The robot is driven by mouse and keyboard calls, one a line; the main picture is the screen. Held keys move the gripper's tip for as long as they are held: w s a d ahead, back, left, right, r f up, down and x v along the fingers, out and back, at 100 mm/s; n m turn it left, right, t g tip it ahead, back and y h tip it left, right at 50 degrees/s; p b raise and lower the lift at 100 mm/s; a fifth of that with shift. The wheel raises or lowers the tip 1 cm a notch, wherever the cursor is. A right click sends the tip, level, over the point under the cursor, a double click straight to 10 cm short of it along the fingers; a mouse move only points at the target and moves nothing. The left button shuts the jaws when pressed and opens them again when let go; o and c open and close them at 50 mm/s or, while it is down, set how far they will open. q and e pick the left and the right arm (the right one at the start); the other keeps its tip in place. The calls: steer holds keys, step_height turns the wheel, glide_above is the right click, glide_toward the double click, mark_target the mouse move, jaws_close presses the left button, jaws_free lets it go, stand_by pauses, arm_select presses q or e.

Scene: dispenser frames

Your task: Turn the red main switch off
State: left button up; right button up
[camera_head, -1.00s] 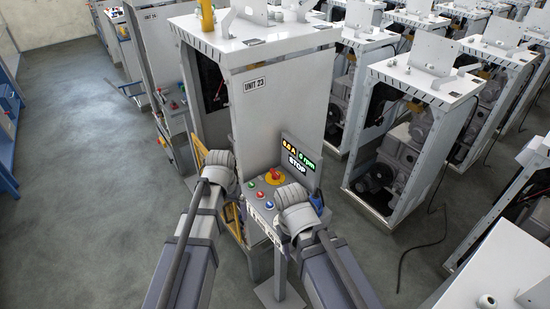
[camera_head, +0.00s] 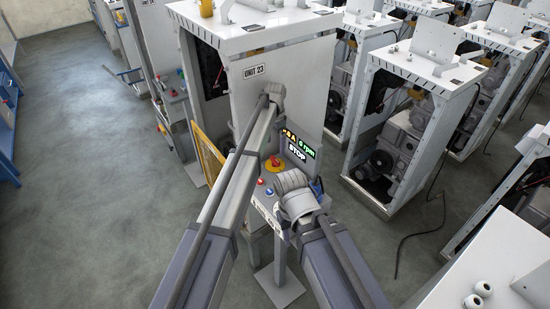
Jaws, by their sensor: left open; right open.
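The red main switch (camera_head: 274,162) is a red knob on a yellow round base. It sits on the sloped control panel (camera_head: 262,203) of the cabinet marked UNIT 23. My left arm partly covers the panel just left of the switch. My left gripper (camera_head: 277,93) is open and raised in front of the cabinet's upper side wall, above the switch and apart from it. My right gripper (camera_head: 299,205) is open and low at the panel's right side, below and right of the switch. Its fingertips are hard to make out.
A display (camera_head: 298,145) reading STOP stands behind the switch. A red and a blue button (camera_head: 269,192) are below it. A yellow guard (camera_head: 208,155) is at the cabinet's left. Another open cabinet (camera_head: 415,130) stands to the right. The floor at left is clear.

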mark_target(275, 159)
arm_select(q)
step_height(275, 159, down, 8)
steer(key=b, duration=0.7)
steer(key=shift+r, duration=0.2)
steer(key=c, duration=1.4)
